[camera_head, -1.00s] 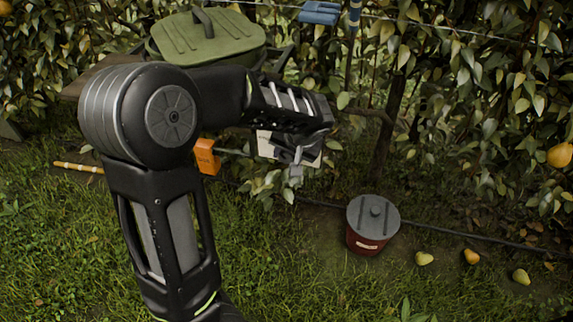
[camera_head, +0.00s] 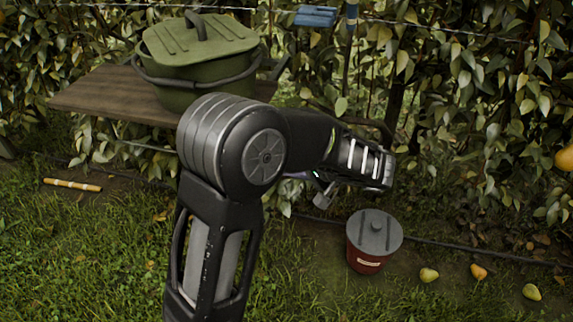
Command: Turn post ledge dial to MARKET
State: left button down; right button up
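The post ledge dial is not visible; my arm covers the middle of the view where a pale plate showed earlier. The arm that comes up from the lower left, which I take as my left, bends at a large round elbow and reaches right. Its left gripper (camera_head: 325,197) is mostly hidden behind and below the forearm, with only a grey finger part showing above the ground near the red bucket. Whether it is open or shut cannot be told. My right gripper is not in view.
A green lidded bin (camera_head: 203,62) stands on a wooden bench (camera_head: 112,93) at the back left. A red bucket (camera_head: 366,262) with a grey lid stands right of the arm. Several pears (camera_head: 429,275) lie on the ground. A striped stick (camera_head: 72,185) lies in the grass.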

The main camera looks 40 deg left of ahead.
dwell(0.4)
pick_arm(q)
jog(key=c, duration=0.9)
grip_release()
jog(key=p+v, duration=0.4)
jog(key=v, duration=0.3)
jog(key=shift+d+r, duration=0.15)
jog(key=shift+d, duration=0.2)
